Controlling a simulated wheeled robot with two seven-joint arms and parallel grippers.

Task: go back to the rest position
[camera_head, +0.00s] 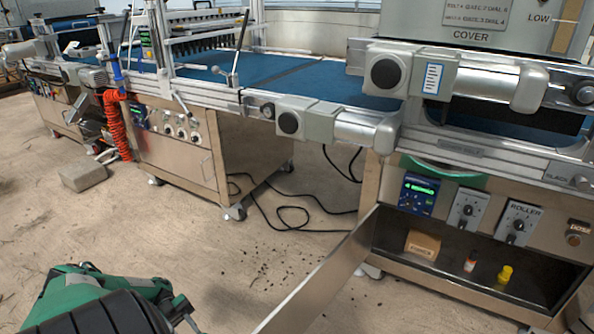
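My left arm shows at the bottom left of the head view, green with a dark ribbed part. My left gripper (184,312) is partly visible at its end as a small grey tip, low over the floor and apart from the machine. The frame cuts it off, so I cannot tell whether it is open or shut. My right gripper is not in view.
A seeder line with a blue belt (320,84) runs across the back. At right, a cabinet door (325,280) stands open, projecting forward. Inside are a cardboard box (423,244), a red-and-white bottle (470,262) and a yellow bottle (505,274). Black cables (290,215) lie on the floor.

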